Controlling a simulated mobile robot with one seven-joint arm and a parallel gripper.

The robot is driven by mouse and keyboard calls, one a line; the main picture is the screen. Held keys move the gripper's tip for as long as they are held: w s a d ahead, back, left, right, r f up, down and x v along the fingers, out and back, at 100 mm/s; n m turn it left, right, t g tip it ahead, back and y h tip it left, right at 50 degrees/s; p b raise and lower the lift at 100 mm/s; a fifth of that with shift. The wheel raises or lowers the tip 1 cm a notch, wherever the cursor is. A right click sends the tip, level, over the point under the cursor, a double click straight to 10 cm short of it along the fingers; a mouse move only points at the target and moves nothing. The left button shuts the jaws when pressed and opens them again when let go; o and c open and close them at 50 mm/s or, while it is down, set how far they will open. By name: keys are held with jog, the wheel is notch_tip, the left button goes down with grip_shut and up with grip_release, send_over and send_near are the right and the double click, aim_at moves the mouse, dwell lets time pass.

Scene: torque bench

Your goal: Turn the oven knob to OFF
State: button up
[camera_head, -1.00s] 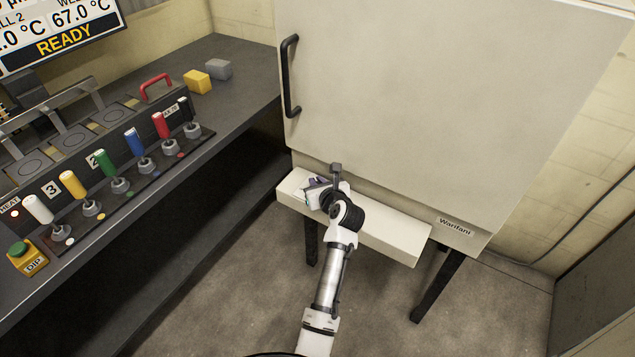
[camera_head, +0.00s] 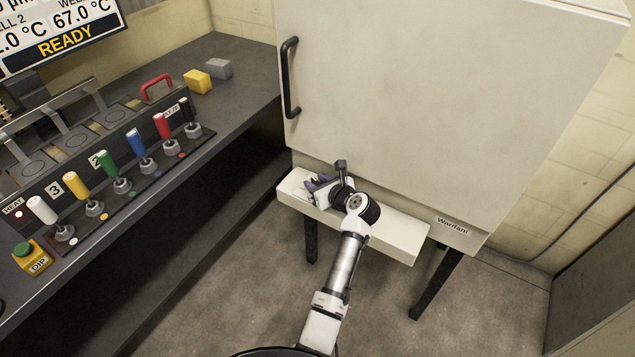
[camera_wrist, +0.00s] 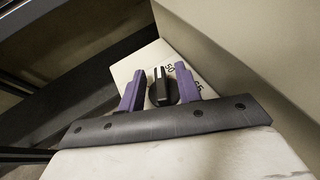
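The oven (camera_head: 430,95) is a large cream cabinet with a control ledge (camera_head: 385,238) jutting out below its door. The oven knob (camera_wrist: 160,88) is dark with a pale line and shows in the wrist view, at the end of the ledge's pale face. Printed numbers stand beside it; one looks like 50. My gripper (camera_head: 312,186) is at the left part of the ledge. In the wrist view my gripper (camera_wrist: 159,88) is open, with one purple finger on each side of the knob. Contact with the knob is unclear. The head view hides the knob, and no OFF mark is readable.
A bench (camera_head: 225,100) at left bears colored levers, a yellow DIP button box (camera_head: 31,257), a yellow block (camera_head: 197,82) and a grey block (camera_head: 218,69). The oven's black door handle (camera_head: 290,78) is above my gripper. Open floor (camera_head: 235,285) lies below the ledge.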

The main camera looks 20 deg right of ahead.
jog(key=v, duration=1.4)
jog(key=shift+b, duration=0.35)
jog(key=shift+o, duration=0.5)
jog(key=shift+f, duration=0.1)
